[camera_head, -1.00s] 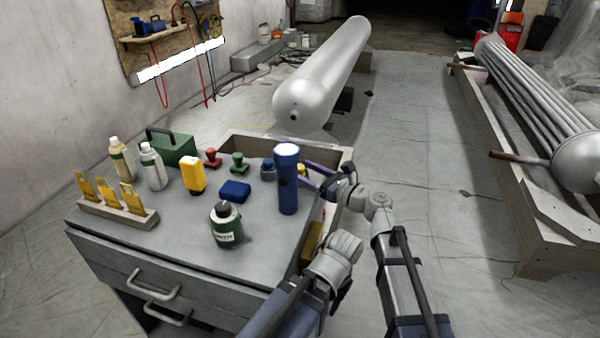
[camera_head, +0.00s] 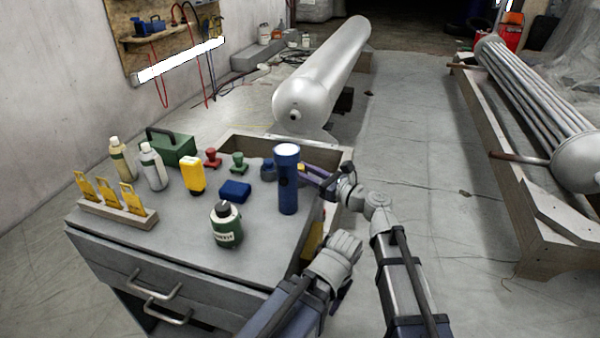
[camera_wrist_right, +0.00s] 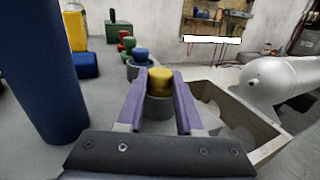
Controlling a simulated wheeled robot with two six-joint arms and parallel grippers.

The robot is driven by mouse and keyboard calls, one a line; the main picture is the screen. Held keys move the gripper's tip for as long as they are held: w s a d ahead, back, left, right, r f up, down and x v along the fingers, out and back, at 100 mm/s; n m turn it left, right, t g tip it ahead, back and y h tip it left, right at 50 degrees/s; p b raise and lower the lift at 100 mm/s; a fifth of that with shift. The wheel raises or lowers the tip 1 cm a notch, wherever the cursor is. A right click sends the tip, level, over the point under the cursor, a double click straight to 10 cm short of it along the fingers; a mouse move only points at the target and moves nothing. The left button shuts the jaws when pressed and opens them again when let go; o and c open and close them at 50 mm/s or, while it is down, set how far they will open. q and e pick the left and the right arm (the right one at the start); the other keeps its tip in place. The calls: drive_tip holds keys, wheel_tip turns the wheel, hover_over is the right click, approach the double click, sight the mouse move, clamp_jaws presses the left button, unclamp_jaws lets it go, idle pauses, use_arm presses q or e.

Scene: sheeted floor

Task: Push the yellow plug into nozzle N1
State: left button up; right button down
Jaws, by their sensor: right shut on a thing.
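The yellow plug (camera_wrist_right: 160,82) is between the two purple fingers of my right gripper (camera_wrist_right: 159,92), which is shut on it. A grey cylindrical part shows directly under the yellow; I cannot tell whether it belongs to the plug. In the head view the right gripper (camera_head: 308,172) is just right of the blue flashlight-like cylinder, which partly hides it. A small dark nozzle (camera_head: 294,117) is on the near end of the silver tank (camera_head: 320,75), well beyond the gripper; no N1 label is readable. My left arm shows at the bottom, but its fingers do not.
The blue cylinder (camera_head: 287,185) stands close left of the right gripper. A blue knob (camera_head: 267,169), green knob (camera_head: 238,162) and red knob (camera_head: 213,158) stand on the grey cabinet. An open-topped box (camera_wrist_right: 265,125) is right of the gripper. Floor toward the tank is mostly clear.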

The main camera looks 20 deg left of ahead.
drive_tip(key=shift+r, duration=0.2)
drive_tip(key=shift+r+p, duration=2.1)
drive_tip(key=shift+p, duration=0.2)
wheel_tip(320, 180, up, 4)
drive_tip(key=p, duration=0.4)
drive_tip(key=c, duration=1.2)
unclamp_jaws()
clamp_jaws()
